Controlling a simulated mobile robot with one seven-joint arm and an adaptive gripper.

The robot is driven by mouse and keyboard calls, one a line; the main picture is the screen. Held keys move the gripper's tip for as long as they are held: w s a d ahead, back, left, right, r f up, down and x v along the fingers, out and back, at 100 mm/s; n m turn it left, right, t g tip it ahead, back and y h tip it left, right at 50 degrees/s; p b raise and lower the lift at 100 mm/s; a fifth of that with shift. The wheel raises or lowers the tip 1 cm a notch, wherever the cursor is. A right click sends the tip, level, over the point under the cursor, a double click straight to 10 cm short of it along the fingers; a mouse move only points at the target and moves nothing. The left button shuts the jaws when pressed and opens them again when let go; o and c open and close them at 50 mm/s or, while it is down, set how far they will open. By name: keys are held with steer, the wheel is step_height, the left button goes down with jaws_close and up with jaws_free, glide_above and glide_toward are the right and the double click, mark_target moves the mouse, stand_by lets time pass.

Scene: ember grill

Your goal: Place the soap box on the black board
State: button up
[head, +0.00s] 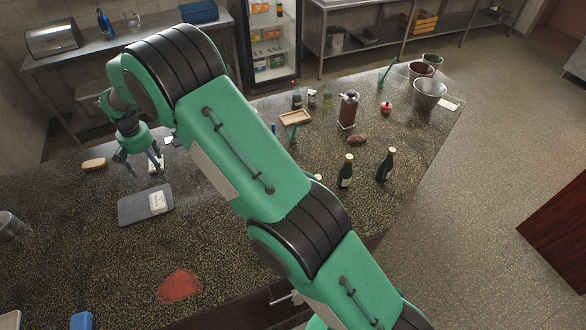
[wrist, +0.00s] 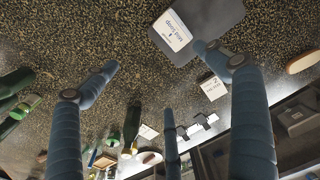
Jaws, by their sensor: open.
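The black board (head: 133,209) lies flat on the speckled counter, and it also shows at the top of the wrist view (wrist: 222,14). The white soap box (head: 157,202), labelled "Mild Soap" in the wrist view (wrist: 172,30), rests on the board near one edge. My gripper (head: 143,165) is behind the board in the head view, over the counter and apart from the soap box. In the wrist view my gripper (wrist: 155,70) has its fingers spread wide with nothing between them. A second small white box (head: 156,165) stands by the fingers, off the board (wrist: 212,87).
A tan oblong item (head: 94,164) lies left of my gripper. Dark green bottles (head: 345,172) (head: 386,165), a wooden tray (head: 295,118) and a metal bucket (head: 428,95) stand on the right part of the counter.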

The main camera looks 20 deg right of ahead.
steer(key=s+d+r+t, duration=0.1)
steer(key=s+d+r, duration=0.4)
steer(key=d+r, duration=0.4)
steer(key=s+d+r+t, duration=0.1)
steer(key=s+d+r, duration=0.5)
steer(key=r, duration=0.5)
steer(key=s+d+r, duration=0.5)
steer(key=d+r, duration=0.3)
steer(key=r, duration=0.2)
steer(key=s+d+r+t, duration=0.1)
steer(key=s+d, duration=0.4)
steer(key=s, duration=0.6)
steer(key=s+d+r+t, duration=0.1)
steer(key=s+d, duration=0.4)
steer(key=s, duration=0.6)
steer(key=s+d+r+t, duration=0.1)
steer(key=s+d, duration=0.4)
steer(key=s, duration=0.6)
steer(key=shift+s+d, duration=0.25)
step_height(320, 180, down, 18)
steer(key=b, duration=1.8)
